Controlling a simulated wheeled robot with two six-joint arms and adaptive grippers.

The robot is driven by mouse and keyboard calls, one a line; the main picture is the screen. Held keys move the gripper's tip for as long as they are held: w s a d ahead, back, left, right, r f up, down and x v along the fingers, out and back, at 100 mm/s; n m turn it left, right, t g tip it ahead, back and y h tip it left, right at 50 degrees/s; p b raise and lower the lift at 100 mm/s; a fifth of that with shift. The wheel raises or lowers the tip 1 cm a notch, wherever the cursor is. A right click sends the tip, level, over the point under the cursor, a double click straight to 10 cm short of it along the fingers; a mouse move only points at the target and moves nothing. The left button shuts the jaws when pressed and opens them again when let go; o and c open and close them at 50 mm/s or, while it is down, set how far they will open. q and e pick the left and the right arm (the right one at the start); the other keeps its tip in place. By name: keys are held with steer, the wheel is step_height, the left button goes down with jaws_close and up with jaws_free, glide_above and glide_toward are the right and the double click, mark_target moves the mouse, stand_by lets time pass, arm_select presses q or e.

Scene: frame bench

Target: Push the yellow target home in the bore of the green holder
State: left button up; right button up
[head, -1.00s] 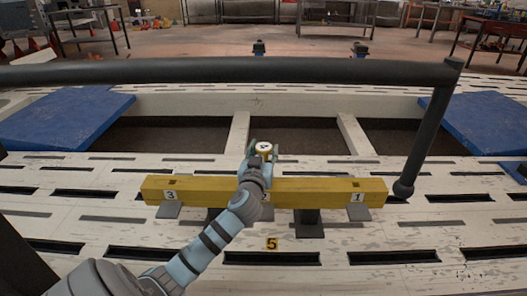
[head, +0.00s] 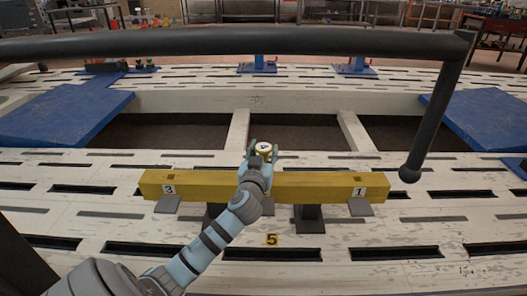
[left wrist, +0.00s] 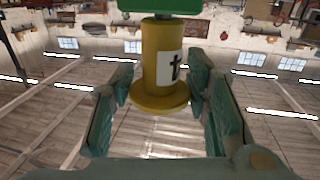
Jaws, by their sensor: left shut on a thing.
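The yellow target (head: 264,148) shows in the head view as a pale disc with a dark mark and a yellow rim, just behind the yellow beam. In the left wrist view the yellow target (left wrist: 162,60) is a cylinder with a wide flange and a white label with a dark mark. Its end away from the flange meets a green part, seemingly the green holder (left wrist: 162,4), at the top edge. How deep it sits there I cannot tell. My left gripper (head: 262,155) is shut on the target, with its fingers on either side. My right gripper is not in view.
A yellow beam (head: 320,186) with number tags lies across the pale slotted deck on dark supports. A dark bar (head: 250,42) crosses the upper view and bends down at the right. Blue ramps (head: 65,118) flank an open pit behind. A yellow tag (head: 272,239) marks the deck in front.

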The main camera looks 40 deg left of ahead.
arm_select(q)
steer(key=shift+f, duration=0.3)
steer(key=o, duration=1.2)
steer(key=shift+r, duration=0.1)
steer(key=shift+o, duration=0.2)
steer(key=v, duration=1.2)
